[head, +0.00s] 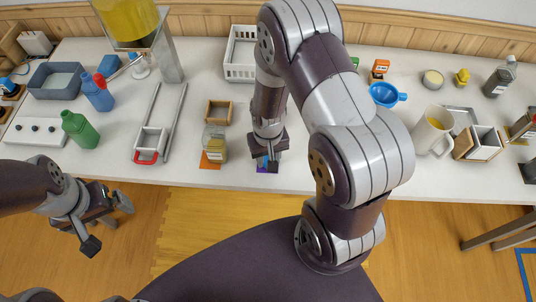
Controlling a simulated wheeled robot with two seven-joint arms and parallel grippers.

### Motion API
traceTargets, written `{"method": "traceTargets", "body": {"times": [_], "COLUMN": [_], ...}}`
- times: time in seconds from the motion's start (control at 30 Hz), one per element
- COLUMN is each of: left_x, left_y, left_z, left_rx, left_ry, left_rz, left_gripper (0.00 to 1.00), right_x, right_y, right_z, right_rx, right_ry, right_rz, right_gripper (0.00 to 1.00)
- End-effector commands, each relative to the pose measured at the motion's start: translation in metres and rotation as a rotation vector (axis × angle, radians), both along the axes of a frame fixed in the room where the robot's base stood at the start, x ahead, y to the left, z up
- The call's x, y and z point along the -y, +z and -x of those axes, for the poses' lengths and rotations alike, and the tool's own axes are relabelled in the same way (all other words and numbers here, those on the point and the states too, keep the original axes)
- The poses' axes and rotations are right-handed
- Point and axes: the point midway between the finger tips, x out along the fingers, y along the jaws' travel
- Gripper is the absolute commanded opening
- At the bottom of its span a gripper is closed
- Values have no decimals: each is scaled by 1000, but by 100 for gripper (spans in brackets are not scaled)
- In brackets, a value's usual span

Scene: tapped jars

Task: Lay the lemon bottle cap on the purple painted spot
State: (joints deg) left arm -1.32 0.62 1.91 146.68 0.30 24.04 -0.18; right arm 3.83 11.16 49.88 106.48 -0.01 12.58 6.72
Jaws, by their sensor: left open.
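A small part of the purple painted spot (262,169) shows near the table's front edge, mostly hidden under my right gripper (270,160). That gripper points down at the spot, and its arm hides much of it; whether its fingers hold anything does not show. A bit of blue shows beside its fingers, too small to make out. I cannot pick out the lemon bottle cap for certain. My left gripper (108,222) is open and empty, over the floor in front of the table, well left of the spot.
A white basket (240,72) is behind. A green bottle (80,130), a blue bottle (97,93) and a rail frame (160,125) stand left. A white mug (431,130) and blue funnel (384,95) stand right.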

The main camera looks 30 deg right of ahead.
Motion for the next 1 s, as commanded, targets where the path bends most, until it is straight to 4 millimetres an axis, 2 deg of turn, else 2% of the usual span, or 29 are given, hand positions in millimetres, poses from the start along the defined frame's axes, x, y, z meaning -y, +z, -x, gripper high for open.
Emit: {"method": "traceTargets", "body": {"times": [0.43,0.47,0.5,0.53,0.83,0.93,1.0], "left_x": [0,0,0,0,0,0,0], "left_y": [-2,-2,-2,-2,-2,0,1], "left_z": [0,0,0,0,0,0,0], "left_rx": [1,1,1,1,0,0,0], "left_ry": [0,0,0,0,0,0,0], "left_rz": [0,0,0,0,0,0,0], "left_gripper": [100,100,100,100,100,100,100], "right_x": [0,0,0,0,0,0,0], "right_y": [-2,-2,-2,-2,0,14,32], "right_z": [0,0,0,0,-1,-2,-2], "right_rx": [0,0,0,0,1,5,7], "right_ry": [0,0,0,0,0,0,0], "right_rz": [0,0,0,0,0,0,0], "right_gripper": [11,48,61,68,68,68,68]}}
